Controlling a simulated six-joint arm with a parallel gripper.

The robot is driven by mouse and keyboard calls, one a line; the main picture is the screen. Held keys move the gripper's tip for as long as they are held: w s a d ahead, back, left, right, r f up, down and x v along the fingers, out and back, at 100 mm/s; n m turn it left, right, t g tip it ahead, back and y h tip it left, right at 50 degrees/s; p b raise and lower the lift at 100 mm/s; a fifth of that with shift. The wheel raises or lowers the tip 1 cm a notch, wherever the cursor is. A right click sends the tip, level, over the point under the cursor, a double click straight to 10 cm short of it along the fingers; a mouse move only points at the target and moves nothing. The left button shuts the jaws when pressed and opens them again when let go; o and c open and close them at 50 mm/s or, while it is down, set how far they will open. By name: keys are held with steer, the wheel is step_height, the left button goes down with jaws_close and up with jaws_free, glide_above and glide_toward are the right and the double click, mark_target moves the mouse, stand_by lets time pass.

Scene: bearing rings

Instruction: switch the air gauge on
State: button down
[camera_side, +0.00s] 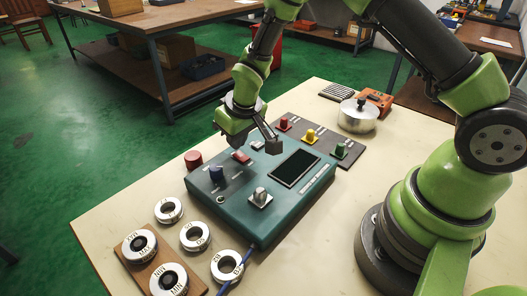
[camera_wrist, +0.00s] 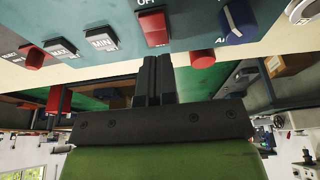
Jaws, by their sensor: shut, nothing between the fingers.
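The air gauge (camera_side: 285,205) is a teal box with a dark screen (camera_side: 295,169) on the pale table. Its red rocker switch (camera_side: 241,156) sits near the far left edge; the wrist view shows this red switch (camera_wrist: 153,27) with "OFF" printed by one end. I cannot tell which way it is tipped. A blue knob (camera_wrist: 237,21) is to its right, and white MIN (camera_wrist: 102,38) and MAX (camera_wrist: 60,47) buttons are to its left. My gripper (camera_side: 273,147) is shut and empty, above the far part of the box, close to the switch; its fingers (camera_wrist: 155,65) appear just below the switch in the wrist view.
Several metal rings lie at the front left, two on a wooden board (camera_side: 133,255). A red cylinder (camera_side: 193,160) is left of the box. A dark panel with coloured knobs (camera_side: 310,135) and a lidded pot (camera_side: 358,115) are behind.

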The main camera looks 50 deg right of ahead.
mark_target(238, 153)
steer(key=shift+f, duration=0.9)
stand_by(0.4)
steer(key=shift+r, duration=3.55)
steer(key=s+d+r+m+t, duration=0.1)
steer(key=s+r, duration=0.3)
steer(key=r, duration=0.3)
steer(key=s+r+m+t, duration=0.1)
steer(key=s+r, duration=0.3)
steer(key=r, duration=0.3)
steer(key=s+r+m+t+y, duration=0.1)
steer(key=s+r, duration=0.1)
steer(key=s, duration=0.5)
steer(key=s+r+m+y, duration=0.1)
steer(key=s+r, duration=0.2)
steer(key=s, duration=0.5)
steer(key=shift+s+t, duration=0.2)
steer(key=shift+t, duration=0.2)
